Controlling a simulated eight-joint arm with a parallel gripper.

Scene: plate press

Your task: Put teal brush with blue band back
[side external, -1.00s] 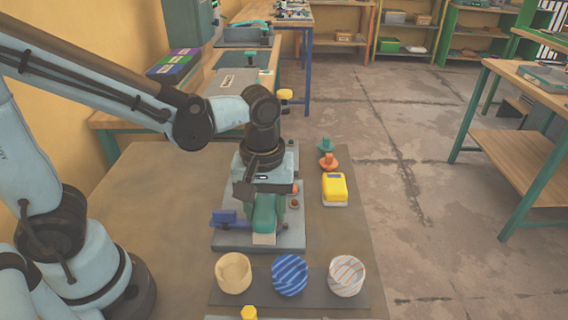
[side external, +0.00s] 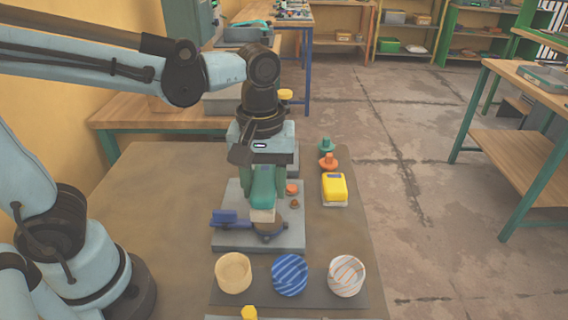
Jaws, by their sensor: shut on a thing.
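My gripper (side external: 263,190) is above the grey base plate of the press (side external: 290,240) and is shut on a teal brush (side external: 262,188). The brush points down, with its pale bristle end (side external: 262,214) lowest, just over or in front of a round brown part (side external: 268,230) on the plate. I cannot tell whether they touch. No blue band can be made out on the brush.
A blue clamp part (side external: 224,217) sits at the plate's left. A yellow block (side external: 334,188), an orange knobbed piece (side external: 328,161) and a teal knobbed piece (side external: 326,146) stand along the table's right side. The brown table is clear to the left.

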